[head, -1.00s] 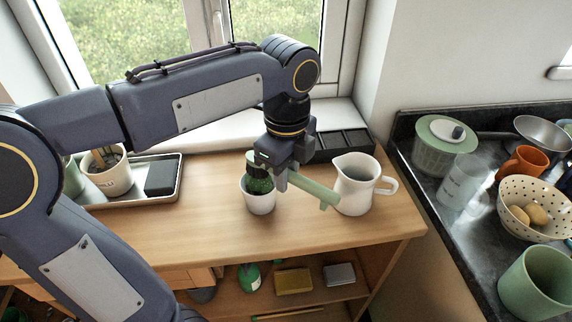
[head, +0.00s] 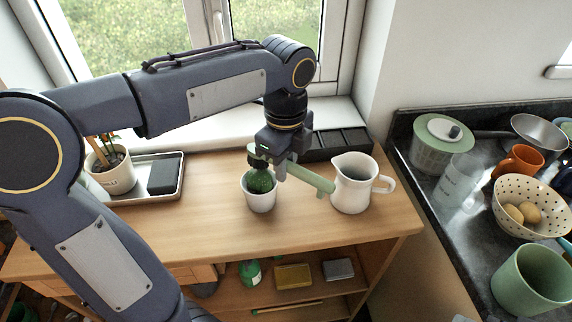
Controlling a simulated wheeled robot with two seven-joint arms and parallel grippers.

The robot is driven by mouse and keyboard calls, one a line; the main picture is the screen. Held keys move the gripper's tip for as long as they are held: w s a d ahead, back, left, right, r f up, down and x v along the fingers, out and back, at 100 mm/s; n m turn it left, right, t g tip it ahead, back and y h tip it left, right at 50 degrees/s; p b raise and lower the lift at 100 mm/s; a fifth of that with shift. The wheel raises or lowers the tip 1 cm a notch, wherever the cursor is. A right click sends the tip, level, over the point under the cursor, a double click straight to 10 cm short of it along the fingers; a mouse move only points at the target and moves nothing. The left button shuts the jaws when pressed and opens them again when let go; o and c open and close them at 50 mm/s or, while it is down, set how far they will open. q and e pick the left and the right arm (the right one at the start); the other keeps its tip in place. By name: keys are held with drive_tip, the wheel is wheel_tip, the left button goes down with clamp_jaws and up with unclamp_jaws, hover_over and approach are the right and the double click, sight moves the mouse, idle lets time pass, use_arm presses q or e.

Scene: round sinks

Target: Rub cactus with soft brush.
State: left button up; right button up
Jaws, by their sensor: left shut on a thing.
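A green cactus (head: 260,182) stands upright in a white pot (head: 260,201) on the wooden table (head: 200,228). My left gripper (head: 272,165) is above and just right of the cactus, shut on a soft brush with a pale green handle (head: 313,180). The handle slants down to the right toward the white jug. The brush's dark head (head: 254,159) is at the top of the cactus, close to it or touching; I cannot tell which. My right gripper is not in view.
A white jug (head: 352,190) stands close right of the brush handle. A dark divided tray (head: 336,144) lies behind. A tray (head: 178,188) with a potted plant (head: 114,175) is at left. The table front is clear. A dark counter with bowls is at right.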

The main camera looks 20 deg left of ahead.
use_arm(q)
drive_tip(key=shift+r, duration=0.1)
wheel_tip(320, 180, up, 6)
drive_tip(key=p, duration=0.5)
drive_tip(key=shift+p, duration=0.3)
wheel_tip(320, 180, up, 3)
drive_tip(key=p, duration=0.3)
idle(0.4)
